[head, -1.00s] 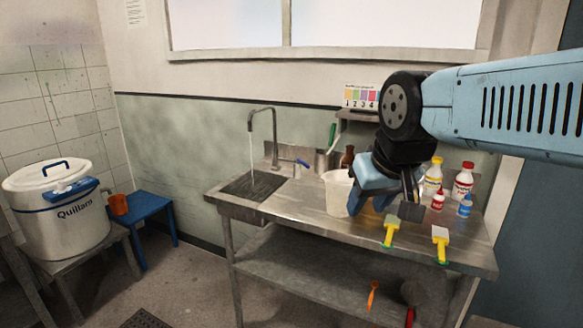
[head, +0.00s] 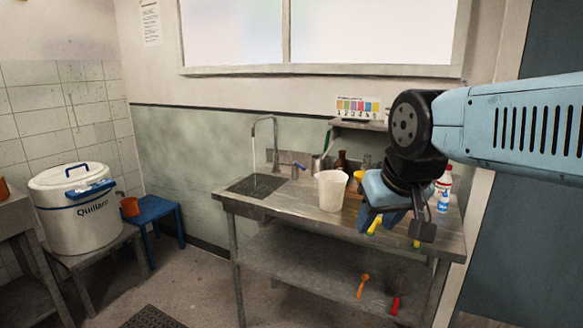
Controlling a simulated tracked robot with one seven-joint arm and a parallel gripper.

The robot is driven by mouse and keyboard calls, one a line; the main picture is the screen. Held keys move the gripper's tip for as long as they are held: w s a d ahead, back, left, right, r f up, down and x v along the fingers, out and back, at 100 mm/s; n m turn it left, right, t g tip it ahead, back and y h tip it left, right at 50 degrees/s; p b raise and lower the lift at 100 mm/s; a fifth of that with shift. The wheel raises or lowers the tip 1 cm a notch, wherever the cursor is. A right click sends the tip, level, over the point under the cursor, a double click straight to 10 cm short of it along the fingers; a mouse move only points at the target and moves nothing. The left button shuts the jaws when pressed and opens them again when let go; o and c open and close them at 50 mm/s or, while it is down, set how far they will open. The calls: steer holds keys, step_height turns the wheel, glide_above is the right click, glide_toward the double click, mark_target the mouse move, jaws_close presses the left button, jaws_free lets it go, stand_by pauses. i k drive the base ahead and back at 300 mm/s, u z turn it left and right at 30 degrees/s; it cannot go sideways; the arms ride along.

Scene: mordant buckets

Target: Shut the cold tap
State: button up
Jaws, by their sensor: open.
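The tap (head: 274,140) is a tall grey gooseneck over the sink (head: 258,187) at the left end of the steel bench. A thin stream of water runs from its spout into the basin. A small lever with a blue handle (head: 299,165) sits at the right of the tap's base; I take it for the cold tap. My gripper (head: 396,224) has blue fingers and is open. It hangs at the right part of the bench, well to the right of the tap and apart from it. My gripper and wrist hide part of the bench top and some bottles.
A white bucket (head: 331,190) stands on the bench (head: 300,205) between the tap and my gripper. Brown bottles (head: 341,160) stand behind it. A white-and-red bottle (head: 444,178) and a blue bottle (head: 443,201) stand at right. The Quillarn urn (head: 80,210) is far left.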

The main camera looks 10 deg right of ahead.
mark_target(294, 163)
steer(key=z, duration=0.15)
steer(key=i, duration=0.9)
steer(key=u, duration=0.1)
